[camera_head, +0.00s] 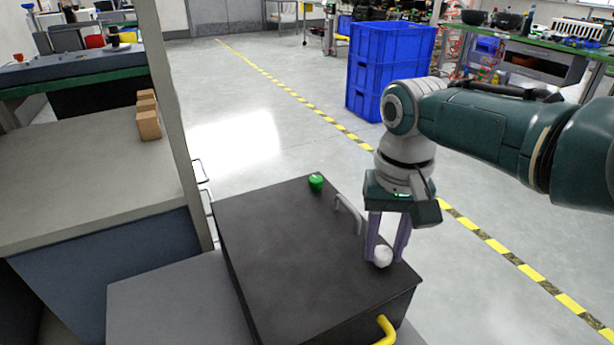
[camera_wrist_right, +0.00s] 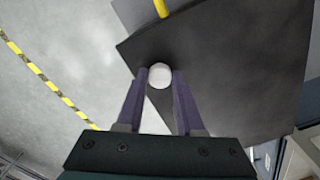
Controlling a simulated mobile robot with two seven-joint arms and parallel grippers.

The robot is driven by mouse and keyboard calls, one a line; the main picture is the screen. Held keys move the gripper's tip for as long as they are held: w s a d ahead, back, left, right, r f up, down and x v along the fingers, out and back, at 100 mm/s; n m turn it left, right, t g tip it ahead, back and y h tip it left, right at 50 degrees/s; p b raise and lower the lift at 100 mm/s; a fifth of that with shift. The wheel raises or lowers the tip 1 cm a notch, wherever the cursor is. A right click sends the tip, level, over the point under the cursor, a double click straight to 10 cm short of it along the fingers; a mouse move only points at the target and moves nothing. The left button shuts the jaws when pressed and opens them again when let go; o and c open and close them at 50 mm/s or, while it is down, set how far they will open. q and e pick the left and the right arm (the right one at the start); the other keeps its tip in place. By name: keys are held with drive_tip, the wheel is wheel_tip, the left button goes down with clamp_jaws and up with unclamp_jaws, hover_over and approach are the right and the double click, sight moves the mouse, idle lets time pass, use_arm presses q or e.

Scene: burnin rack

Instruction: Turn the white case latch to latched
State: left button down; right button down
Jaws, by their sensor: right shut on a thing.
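The white case latch (camera_head: 383,257) is a round white knob near the right edge of the dark case's top (camera_head: 285,260). My right gripper (camera_head: 385,254) points down with its purple fingers on either side of the latch, shut on it. In the right wrist view the latch (camera_wrist_right: 160,75) sits between the two fingertips (camera_wrist_right: 159,77). The fingers hide part of its sides, and I cannot tell its turn angle. My left gripper is not in view.
A green knob (camera_head: 316,182) sits at the case's far edge. A grey handle (camera_head: 349,213) is beside my right gripper, and a yellow handle (camera_head: 385,330) is at the front. Blue crates (camera_head: 388,70) stand behind. A bench (camera_head: 80,180) is at left.

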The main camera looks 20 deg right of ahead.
drive_tip(key=n, duration=0.3)
drive_tip(key=shift+n+p, duration=0.3)
drive_tip(key=shift+p, duration=0.05)
drive_tip(key=n, duration=0.3)
drive_tip(key=shift+n, duration=0.3)
drive_tip(key=n, duration=0.3)
drive_tip(key=shift+n, duration=2.4)
